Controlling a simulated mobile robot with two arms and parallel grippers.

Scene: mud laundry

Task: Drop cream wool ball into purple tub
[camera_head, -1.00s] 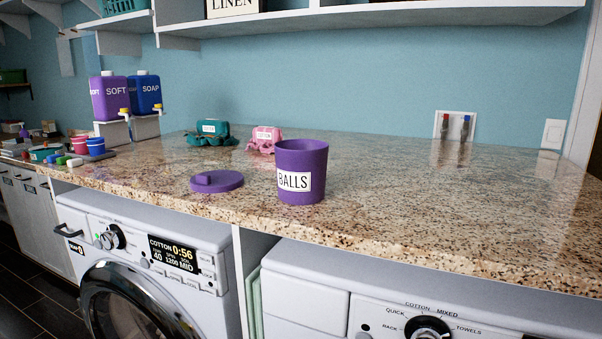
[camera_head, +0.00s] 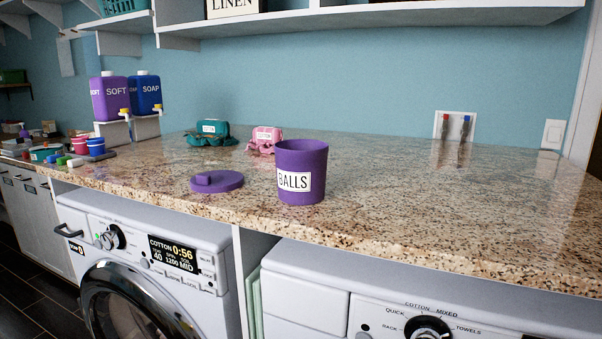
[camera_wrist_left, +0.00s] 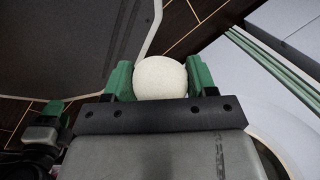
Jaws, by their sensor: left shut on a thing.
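The purple tub (camera_head: 301,160), labelled BALLS, stands upright and open-topped on the granite counter in the head view. Its inside is mostly hidden. Its purple lid (camera_head: 217,182) lies on the counter to its left. The cream wool ball (camera_wrist_left: 160,78) is between the green fingers of my left gripper (camera_wrist_left: 160,80) in the left wrist view. The gripper is shut on it. Neither gripper shows in the head view. In the wrist view a green-tipped part of mine shows at lower left, too little to judge.
A teal item (camera_head: 209,133) and a pink item (camera_head: 264,140) sit behind the tub. Purple SOFT (camera_head: 110,100) and blue SOAP (camera_head: 146,95) dispensers stand at back left. The counter (camera_head: 430,200) right of the tub is clear. Washing machines (camera_head: 150,265) stand below.

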